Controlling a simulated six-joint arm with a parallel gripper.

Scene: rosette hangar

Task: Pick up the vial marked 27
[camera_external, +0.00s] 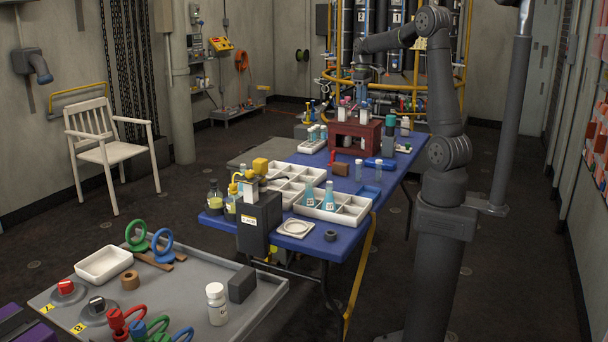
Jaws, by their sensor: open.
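Several capped vials (364,108) stand in and around a dark red rack (352,133) in the middle of the blue table. Two more slim vials (358,169) (378,170) stand upright on the table in front of the rack. Two conical light-blue flasks (329,198) (310,196) with small labels stand in a white divided tray. The numbers on the vials are too small to read, so I cannot tell which is marked 27. My gripper (362,88) hangs above the rack, pointing down, open and small in the view.
A grey bench (178,298) with rings and a white bottle (217,303) stands in front. A dark post (510,120) rises at right.

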